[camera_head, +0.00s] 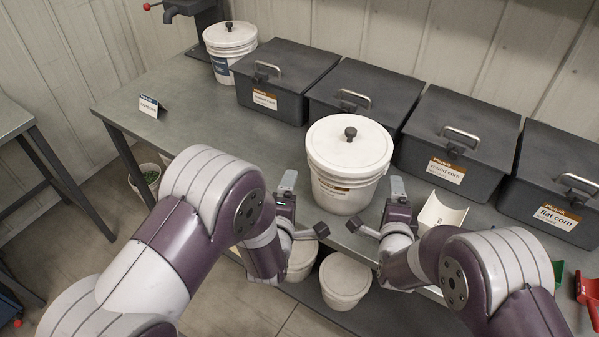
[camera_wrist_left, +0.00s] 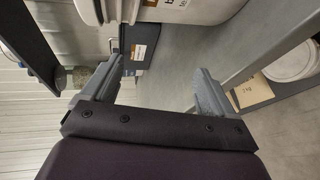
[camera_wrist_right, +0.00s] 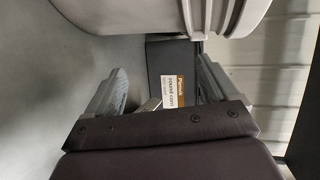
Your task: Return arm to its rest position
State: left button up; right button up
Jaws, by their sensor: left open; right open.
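My left gripper (camera_head: 287,182) is at the front edge of the bench, just left of a white lidded bucket (camera_head: 349,160). In the left wrist view its two fingers (camera_wrist_left: 158,88) are apart with nothing between them. My right gripper (camera_head: 397,188) is just right of the same bucket. In the right wrist view its fingers (camera_wrist_right: 160,85) are also apart and empty. The bucket stands upright on the bench with its lid and dark knob on. Neither gripper visibly holds it; whether a finger touches it I cannot tell.
Several dark lidded bins (camera_head: 457,141) line the back of the bench (camera_head: 190,115). Another white bucket (camera_head: 230,50) stands at the back left, near a small sign (camera_head: 150,106). A white scoop-like piece (camera_head: 441,214) lies right of my right gripper. White buckets (camera_head: 345,280) sit below the bench top.

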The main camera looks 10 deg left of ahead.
pick_arm(q)
jog(key=shift+w, duration=0.1)
pick_arm(e)
jog(key=shift+v, duration=1.45)
